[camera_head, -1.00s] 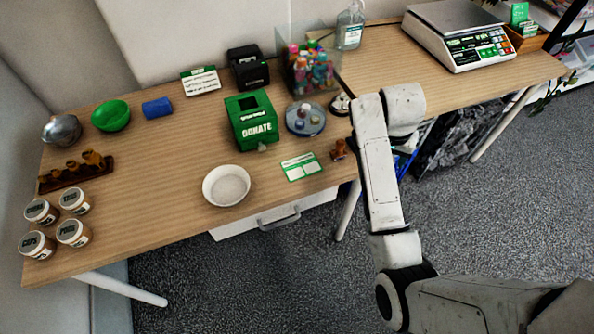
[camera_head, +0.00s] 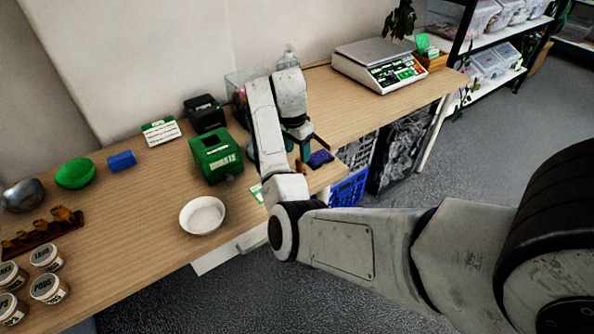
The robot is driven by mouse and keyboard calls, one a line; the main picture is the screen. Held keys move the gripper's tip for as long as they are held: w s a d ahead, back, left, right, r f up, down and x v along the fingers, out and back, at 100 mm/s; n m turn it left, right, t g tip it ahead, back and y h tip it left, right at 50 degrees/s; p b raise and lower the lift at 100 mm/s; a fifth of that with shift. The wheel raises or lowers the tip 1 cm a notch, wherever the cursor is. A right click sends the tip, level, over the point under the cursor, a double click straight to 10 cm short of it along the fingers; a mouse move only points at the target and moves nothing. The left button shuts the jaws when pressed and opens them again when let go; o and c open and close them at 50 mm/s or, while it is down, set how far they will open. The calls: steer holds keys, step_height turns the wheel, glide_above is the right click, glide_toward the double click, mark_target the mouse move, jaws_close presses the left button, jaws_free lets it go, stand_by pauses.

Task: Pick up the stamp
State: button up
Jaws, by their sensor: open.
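A small brown object that looks like the stamp (camera_head: 301,168) is near the front right edge of the desk, mostly hidden by my arm. My gripper (camera_head: 302,150) points down just above and behind it. The gripper is open. Its fingertips are small and partly hidden, so I cannot tell whether they touch the stamp. A dark blue pad-like item (camera_head: 320,158) lies right beside the gripper.
A green donation box (camera_head: 216,156) stands left of my arm, with a white bowl (camera_head: 202,215) in front of it. A black printer-like device (camera_head: 205,114) is behind. A scale (camera_head: 378,66) stands at the back right. The front-left desk middle is clear.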

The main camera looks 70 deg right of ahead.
mark_target(299, 159)
steer(key=shift+s+d+f, duration=0.1)
steer(key=shift+d+f, duration=0.1)
steer(key=shift+f, duration=0.8)
steer(key=shift+d+f, duration=0.25)
steer(key=shift+f, duration=0.7)
steer(key=shift+s+d+f, duration=0.1)
steer(key=shift+d+f, duration=0.1)
steer(key=shift+f, duration=0.8)
steer(key=shift+c, duration=0.2)
jaws_close()
